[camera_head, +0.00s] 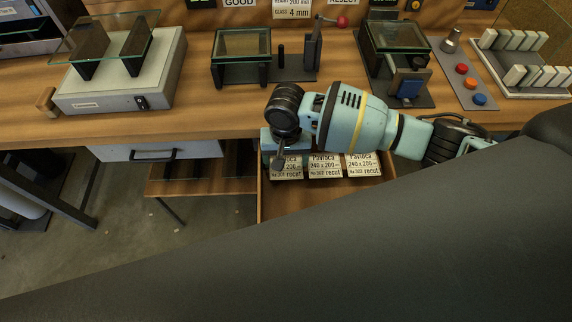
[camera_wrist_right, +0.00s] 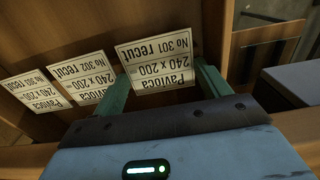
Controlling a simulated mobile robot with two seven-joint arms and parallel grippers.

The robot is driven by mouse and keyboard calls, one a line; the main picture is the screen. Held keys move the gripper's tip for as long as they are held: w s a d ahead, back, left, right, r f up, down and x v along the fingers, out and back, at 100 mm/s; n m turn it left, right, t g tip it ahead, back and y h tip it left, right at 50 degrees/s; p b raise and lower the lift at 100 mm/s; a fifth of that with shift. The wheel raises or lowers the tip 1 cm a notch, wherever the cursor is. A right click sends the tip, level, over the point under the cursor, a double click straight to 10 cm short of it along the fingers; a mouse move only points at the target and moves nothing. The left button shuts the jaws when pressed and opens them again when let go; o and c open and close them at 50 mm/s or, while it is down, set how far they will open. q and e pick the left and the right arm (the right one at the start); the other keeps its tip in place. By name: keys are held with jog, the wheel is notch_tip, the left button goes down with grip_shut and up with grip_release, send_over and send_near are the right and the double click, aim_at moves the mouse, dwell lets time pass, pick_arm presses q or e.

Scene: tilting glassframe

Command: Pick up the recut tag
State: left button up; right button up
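Three white recut tags lie side by side in an open wooden drawer in the head view: a left one (camera_head: 291,168), a middle one (camera_head: 325,166) and a right one (camera_head: 363,165). My right gripper (camera_head: 282,166) is over the left tag and hides part of it. In the right wrist view, my right gripper (camera_wrist_right: 163,88) is open, its two teal fingers apart at either side of the tag marked No 301 (camera_wrist_right: 158,62). Tags No 302 (camera_wrist_right: 82,78) and No 303 (camera_wrist_right: 36,92) are to its left there. Contact with the tag cannot be told. My left gripper is not in view.
The drawer (camera_head: 285,207) is below the wooden bench (camera_head: 190,125). On the bench stand a grey tilting device (camera_head: 120,85), a glass-topped frame (camera_head: 242,45), a button panel (camera_head: 463,70) and a rack of white blocks (camera_head: 520,60). A dark arm link of mine covers the lower right.

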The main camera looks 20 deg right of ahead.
aim_at(288, 168)
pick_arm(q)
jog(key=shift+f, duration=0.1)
pick_arm(e)
notch_tip(288, 168, up, 3)
jog(key=shift+r, duration=0.2)
jog(key=shift+s+d+r+p, duration=0.15)
jog(key=shift+s+r+p, duration=0.15)
jog(key=shift+s, duration=0.2)
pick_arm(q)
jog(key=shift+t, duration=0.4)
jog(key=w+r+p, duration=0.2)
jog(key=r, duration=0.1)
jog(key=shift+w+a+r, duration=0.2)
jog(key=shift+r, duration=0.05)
pick_arm(e)
jog(key=s+d+n, duration=0.3)
jog(key=s+d, duration=0.4)
jog(key=s, duration=0.5)
jog(key=shift+s+d+r, duration=0.15)
jog(key=shift+d, duration=0.1)
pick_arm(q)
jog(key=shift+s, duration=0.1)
pick_arm(e)
jog(key=shift+a, duration=0.1)
